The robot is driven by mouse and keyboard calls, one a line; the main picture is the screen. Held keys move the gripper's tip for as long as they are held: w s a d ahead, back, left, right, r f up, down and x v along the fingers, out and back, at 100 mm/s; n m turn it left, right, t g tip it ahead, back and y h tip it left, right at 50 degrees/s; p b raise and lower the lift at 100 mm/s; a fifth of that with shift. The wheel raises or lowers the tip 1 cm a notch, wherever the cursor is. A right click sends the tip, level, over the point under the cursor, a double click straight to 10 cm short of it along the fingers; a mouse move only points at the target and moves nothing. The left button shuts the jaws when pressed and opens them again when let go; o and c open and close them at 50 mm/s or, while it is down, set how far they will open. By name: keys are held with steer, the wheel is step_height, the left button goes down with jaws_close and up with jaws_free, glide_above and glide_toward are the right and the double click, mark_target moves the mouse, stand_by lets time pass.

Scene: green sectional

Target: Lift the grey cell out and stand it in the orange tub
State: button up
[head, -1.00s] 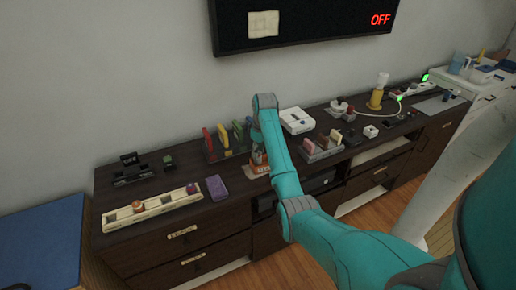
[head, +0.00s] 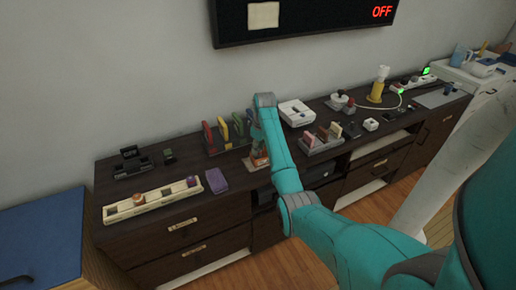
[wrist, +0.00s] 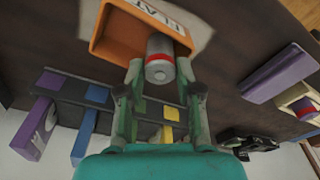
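The orange tub (wrist: 112,40), with a "FLAT" label on its side, stands at the top of the wrist view. It also shows just below my arm's end in the head view (head: 259,158). The grey cell (wrist: 160,68) has a red band and sits between my fingertips. My gripper (wrist: 160,75) appears shut on it, one finger at each side. The cell's far part reaches into the tub's mouth, within its walls. Whether its lower end touches the tub's floor is hidden.
A rack with red, yellow, green and blue upright pieces (head: 224,134) stands close behind the tub. A purple block (head: 217,180) and a long pale tray (head: 155,205) lie to the left. A white console (head: 297,112) and a grey holder (head: 320,145) stand to the right.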

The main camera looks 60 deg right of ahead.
steer(key=o, duration=0.4)
steer(key=shift+r, duration=0.1)
steer(key=r, duration=0.5)
steer(key=s+r, duration=0.1)
steer(key=r, duration=0.1)
steer(key=shift+r, duration=0.15)
stand_by(0.5)
